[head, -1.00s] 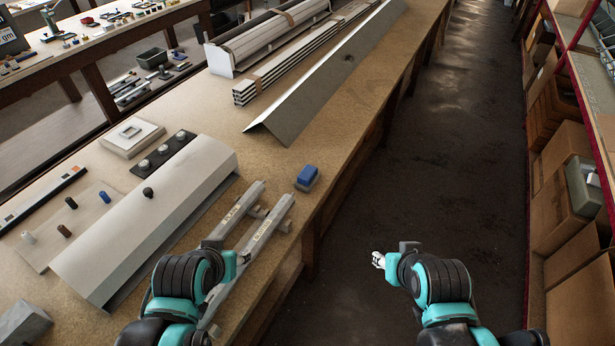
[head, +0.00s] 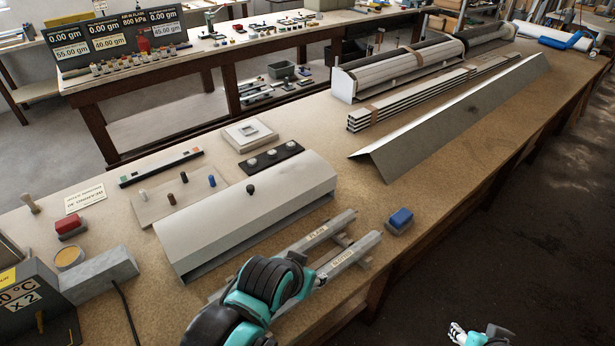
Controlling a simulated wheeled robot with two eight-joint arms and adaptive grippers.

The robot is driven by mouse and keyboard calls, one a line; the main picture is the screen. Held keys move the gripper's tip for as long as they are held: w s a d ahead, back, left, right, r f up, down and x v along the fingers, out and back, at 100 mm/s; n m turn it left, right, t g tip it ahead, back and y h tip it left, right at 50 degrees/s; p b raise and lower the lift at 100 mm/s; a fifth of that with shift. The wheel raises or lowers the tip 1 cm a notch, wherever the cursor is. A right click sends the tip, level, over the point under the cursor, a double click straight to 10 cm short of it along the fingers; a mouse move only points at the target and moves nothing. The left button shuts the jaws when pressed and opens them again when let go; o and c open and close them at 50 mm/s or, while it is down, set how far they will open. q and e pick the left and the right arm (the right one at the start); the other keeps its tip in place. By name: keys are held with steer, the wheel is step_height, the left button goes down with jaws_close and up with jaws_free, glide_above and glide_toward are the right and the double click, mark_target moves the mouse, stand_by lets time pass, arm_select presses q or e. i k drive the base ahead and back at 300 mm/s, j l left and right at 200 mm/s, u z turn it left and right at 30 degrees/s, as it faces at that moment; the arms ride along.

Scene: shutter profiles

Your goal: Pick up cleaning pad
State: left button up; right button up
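A small blue pad on a grey base (head: 399,221) lies on the bench near its front edge, right of the two grey rails. A similar red pad (head: 70,226) lies at the far left of the bench. The frames do not tell which one is the cleaning pad. My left gripper (head: 299,258) is over the labelled rails, left of the blue pad and apart from it; its fingers are hidden or too small to read. My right gripper (head: 466,334) is low at the bottom edge, beyond the bench front over the floor, away from both pads. Its opening is unclear.
Two labelled grey rails (head: 335,249) lie beside a curved white cover (head: 245,215). A long angled metal profile (head: 450,125) and stacked slats (head: 420,99) lie farther back. A grey block (head: 98,275) is at left. Bare bench surrounds the blue pad.

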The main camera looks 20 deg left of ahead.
mark_target(402, 220)
steer(key=i+l+z, duration=0.1)
steer(key=i+l, duration=0.3)
steer(key=l, duration=0.15)
steer(key=i+l, duration=0.45)
steer(key=l+z, duration=0.05)
steer(key=l, duration=0.05)
